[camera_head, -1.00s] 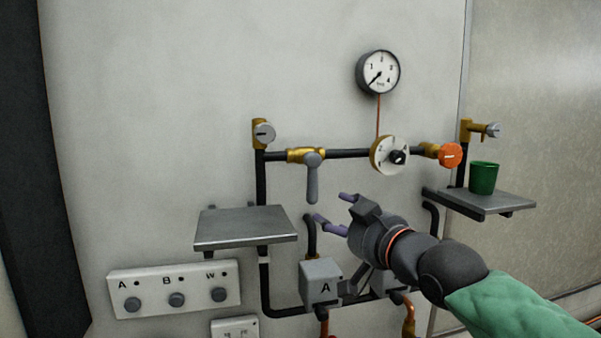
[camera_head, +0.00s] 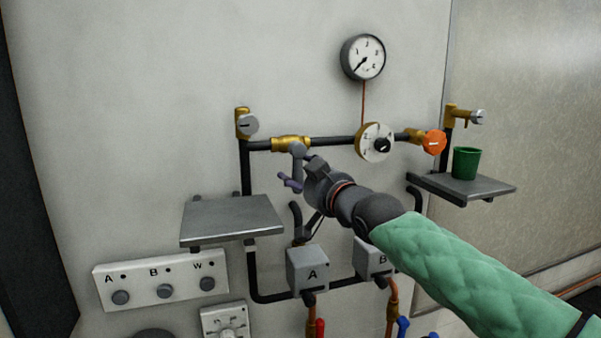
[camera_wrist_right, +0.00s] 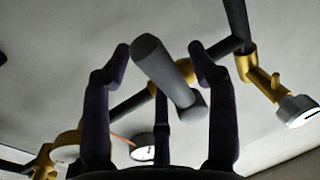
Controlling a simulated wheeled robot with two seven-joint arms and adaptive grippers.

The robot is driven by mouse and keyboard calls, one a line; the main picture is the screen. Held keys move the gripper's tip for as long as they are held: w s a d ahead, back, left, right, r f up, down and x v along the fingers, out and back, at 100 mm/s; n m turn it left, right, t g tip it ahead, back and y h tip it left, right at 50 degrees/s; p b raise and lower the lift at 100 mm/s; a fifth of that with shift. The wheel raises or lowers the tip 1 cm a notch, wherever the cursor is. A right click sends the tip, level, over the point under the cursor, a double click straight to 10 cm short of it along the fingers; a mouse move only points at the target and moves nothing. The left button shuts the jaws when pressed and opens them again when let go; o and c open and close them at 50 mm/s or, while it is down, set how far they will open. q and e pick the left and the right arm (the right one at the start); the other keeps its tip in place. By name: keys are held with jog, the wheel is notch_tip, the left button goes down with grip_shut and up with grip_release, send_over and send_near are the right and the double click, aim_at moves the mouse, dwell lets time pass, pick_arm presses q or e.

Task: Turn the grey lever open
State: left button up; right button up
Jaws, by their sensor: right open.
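The grey lever (camera_head: 298,162) hangs down from a brass valve (camera_head: 290,143) on the black pipe. My right gripper (camera_head: 296,172) is at the lever with its fingers open around it. In the right wrist view the lever (camera_wrist_right: 163,68) lies between the spread fingers of the gripper (camera_wrist_right: 159,48), with visible gaps on both sides. In the head view the gripper partly hides the lever's lower end. My left gripper is not in view.
A dial (camera_head: 375,143) and an orange knob (camera_head: 434,142) sit right of the lever. A grey shelf (camera_head: 232,218) is below left. A green cup (camera_head: 466,163) stands on the right shelf (camera_head: 425,184).

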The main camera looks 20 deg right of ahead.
jog(key=shift+w, duration=0.2)
jog(key=shift+s, duration=0.1)
grip_shut()
